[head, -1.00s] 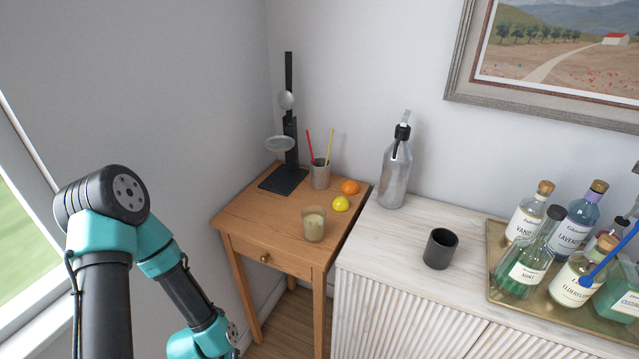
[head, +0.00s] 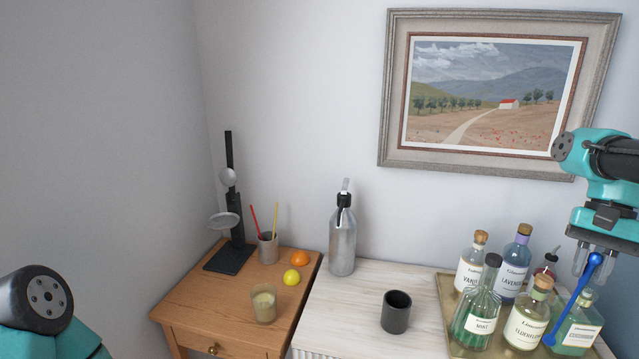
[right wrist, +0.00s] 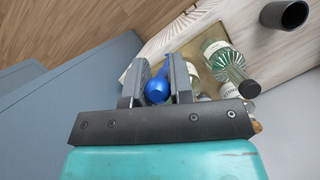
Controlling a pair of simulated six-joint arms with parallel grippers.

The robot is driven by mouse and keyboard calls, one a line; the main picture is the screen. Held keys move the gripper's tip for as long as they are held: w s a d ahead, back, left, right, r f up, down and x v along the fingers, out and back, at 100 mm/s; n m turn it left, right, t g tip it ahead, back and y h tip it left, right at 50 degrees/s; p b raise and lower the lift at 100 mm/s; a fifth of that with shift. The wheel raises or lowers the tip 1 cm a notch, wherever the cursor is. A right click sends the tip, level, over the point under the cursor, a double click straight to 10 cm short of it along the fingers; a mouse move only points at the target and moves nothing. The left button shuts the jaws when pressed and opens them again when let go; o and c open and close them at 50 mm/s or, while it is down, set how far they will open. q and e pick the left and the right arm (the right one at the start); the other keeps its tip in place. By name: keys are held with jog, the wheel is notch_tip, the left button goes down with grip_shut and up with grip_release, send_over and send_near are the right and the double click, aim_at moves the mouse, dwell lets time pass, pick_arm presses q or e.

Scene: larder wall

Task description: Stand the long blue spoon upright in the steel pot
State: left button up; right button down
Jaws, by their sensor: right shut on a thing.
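The long blue spoon (head: 573,307) is held in my right gripper (head: 591,268). It hangs at a slant, its rounded top end between the fingers and its lower end down and to the left, in front of the bottles. In the right wrist view the shut fingers (right wrist: 157,78) grip the blue spoon (right wrist: 157,92). The steel pot (head: 268,250) stands on the wooden side table at the left, far from the spoon. A red stick and a yellow stick stand in it. My left gripper is out of view.
A brass tray (head: 447,300) with several corked bottles lies below the right gripper. A dark cup (head: 396,312) and a steel bottle (head: 342,240) stand on the white cabinet (head: 345,325). An orange (head: 299,258), a lemon (head: 291,277), a candle glass (head: 263,303) and a black stand (head: 230,258) surround the pot.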

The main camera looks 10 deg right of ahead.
jog(key=s+d+f+m, duration=0.1)
jog(key=s+f, duration=0.3)
jog(key=s, duration=0.4)
jog(key=s+d+f+m+t, duration=0.1)
jog(key=s+f+m, duration=0.1)
jog(key=s+f, duration=0.3)
jog(key=s+d+f+m, duration=0.2)
jog(key=s+f, duration=0.2)
jog(key=s, duration=0.9)
jog(key=shift+s+f+t+y, duration=0.15)
jog(key=shift+f+t+y, duration=0.15)
jog(key=shift+t, duration=0.1)
jog(key=shift+d+r, duration=0.1)
